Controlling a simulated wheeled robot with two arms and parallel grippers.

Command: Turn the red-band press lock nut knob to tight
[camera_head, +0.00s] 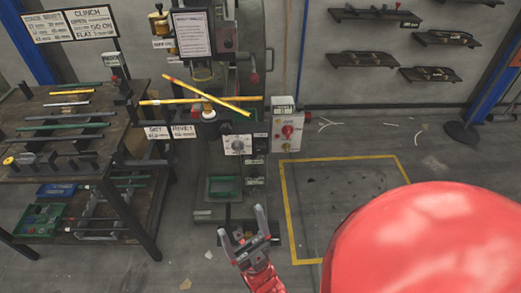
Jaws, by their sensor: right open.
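A press (243,75) stands at the back centre, behind two crossed yellow bars (207,97). A pale plate with a round dial knob (238,145) is on its front. To its right is a pale control box (283,127) with a red knob (287,131) and a brass-coloured knob below. I cannot make out a red band or tell which knob is the lock nut. My right gripper (243,226) is open and empty, low in front of the press and apart from it. My left gripper is out of view.
A dark workbench (60,135) with rods and bins stands at the left. A green tray (224,187) sits low on the press. A yellow-outlined floor area (340,205) at the right is mostly clear. My large red arm part covers the lower right.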

